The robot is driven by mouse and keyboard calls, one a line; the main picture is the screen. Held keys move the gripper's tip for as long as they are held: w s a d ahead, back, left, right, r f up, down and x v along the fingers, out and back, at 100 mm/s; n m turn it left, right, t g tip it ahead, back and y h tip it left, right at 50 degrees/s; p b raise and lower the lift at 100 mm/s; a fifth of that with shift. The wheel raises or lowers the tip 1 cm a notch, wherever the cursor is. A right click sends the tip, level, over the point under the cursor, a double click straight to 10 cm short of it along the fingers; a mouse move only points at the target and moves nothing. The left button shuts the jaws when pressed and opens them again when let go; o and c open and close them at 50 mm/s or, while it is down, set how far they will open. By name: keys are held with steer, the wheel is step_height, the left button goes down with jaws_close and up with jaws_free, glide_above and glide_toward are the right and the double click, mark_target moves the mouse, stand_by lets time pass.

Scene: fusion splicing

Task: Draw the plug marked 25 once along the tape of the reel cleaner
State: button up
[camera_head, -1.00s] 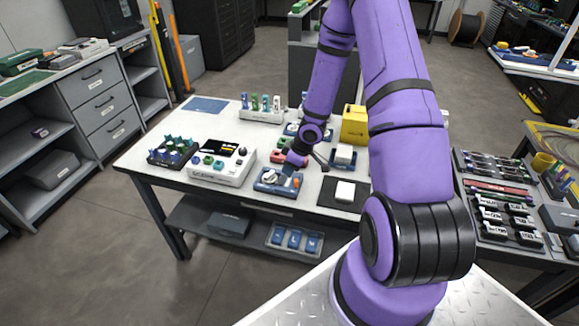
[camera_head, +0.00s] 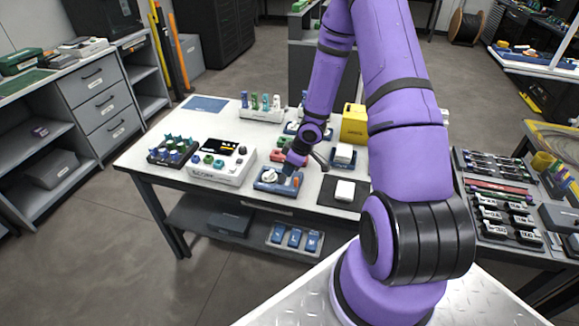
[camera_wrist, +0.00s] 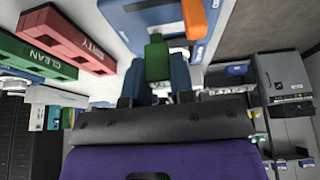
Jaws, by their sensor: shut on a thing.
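The reel cleaner (camera_head: 267,186) is a blue unit with a pale round reel and an orange part, near the front edge of the white table. In the wrist view its orange part (camera_wrist: 195,20) shows at the top. My gripper (camera_wrist: 157,82) is shut on a green plug (camera_wrist: 157,58), which sticks out between the blue-grey fingers. The number on the plug cannot be read. In the head view my gripper (camera_head: 289,168) is just above the back of the cleaner, and the plug is hidden there. I cannot tell whether the plug touches the tape.
A red DIRTY box (camera_wrist: 70,40) and a green CLEAN box (camera_wrist: 35,58) lie left in the wrist view. The white splicer unit (camera_head: 222,168) stands left of the cleaner. A dark mat (camera_head: 330,197) with a white block lies right. A yellow box (camera_head: 354,124) stands behind.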

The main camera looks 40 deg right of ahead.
mark_target(281, 182)
steer(key=shift+s+a, duration=1.05)
steer(key=shift+a, duration=0.25)
stand_by(1.4)
steer(key=shift+r, duration=2.25)
steer(key=shift+w, duration=0.1)
